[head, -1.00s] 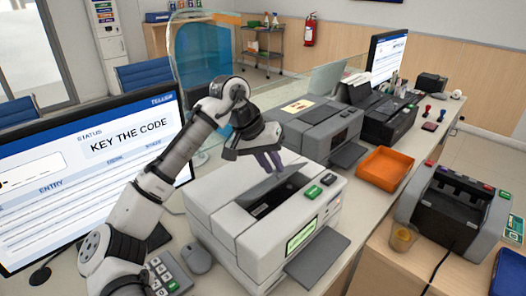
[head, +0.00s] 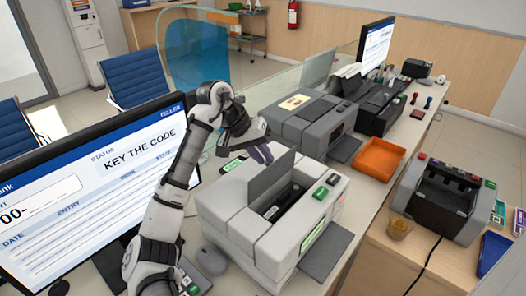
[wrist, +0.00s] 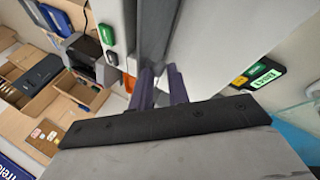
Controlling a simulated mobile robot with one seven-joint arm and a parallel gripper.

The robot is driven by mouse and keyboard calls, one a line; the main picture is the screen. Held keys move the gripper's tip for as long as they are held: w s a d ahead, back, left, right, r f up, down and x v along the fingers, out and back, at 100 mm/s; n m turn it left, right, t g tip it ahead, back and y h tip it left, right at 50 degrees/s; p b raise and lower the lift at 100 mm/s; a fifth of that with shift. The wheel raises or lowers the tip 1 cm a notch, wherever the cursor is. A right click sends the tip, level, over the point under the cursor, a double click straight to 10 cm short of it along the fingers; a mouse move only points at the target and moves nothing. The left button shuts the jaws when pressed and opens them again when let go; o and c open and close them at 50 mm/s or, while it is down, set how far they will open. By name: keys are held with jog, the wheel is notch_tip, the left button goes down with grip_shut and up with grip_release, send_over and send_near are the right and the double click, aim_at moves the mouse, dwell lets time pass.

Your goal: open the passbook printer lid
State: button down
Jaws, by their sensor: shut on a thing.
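The passbook printer (head: 232,228) is a light grey box on the counter, with a green display and green and dark buttons on its front right. Its lid (head: 268,188), a thin grey panel, stands steeply raised on the far left side of the dark open slot (head: 286,200). My gripper (head: 262,153) is at the lid's upper edge, its purple fingers shut on it. The fingers also show in the wrist view (wrist: 160,86), close together near a dark grey strip. Their exact contact with the lid is partly hidden in both views.
A second grey machine (head: 305,124) stands just behind the printer. An orange tray (head: 377,160) and a note counter (head: 444,198) are to the right. A monitor (head: 75,190) and a mouse (head: 211,261) are on the left.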

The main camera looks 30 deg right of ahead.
jog(key=shift+a+f+g, duration=0.2)
jog(key=shift+f+g, duration=0.1)
jog(key=shift+f, duration=0.8)
jog(key=c, duration=1.3)
grip_release()
jog(key=shift+a, duration=0.15)
jog(key=shift+r, duration=0.1)
jog(key=shift+w+r, duration=0.3)
jog(key=shift+r, duration=0.25)
jog(key=b+v, duration=0.2)
jog(key=v, duration=1.1)
jog(key=shift+s+a+r, duration=0.15)
jog(key=shift+s+r, duration=0.05)
jog(key=shift+r, duration=0.1)
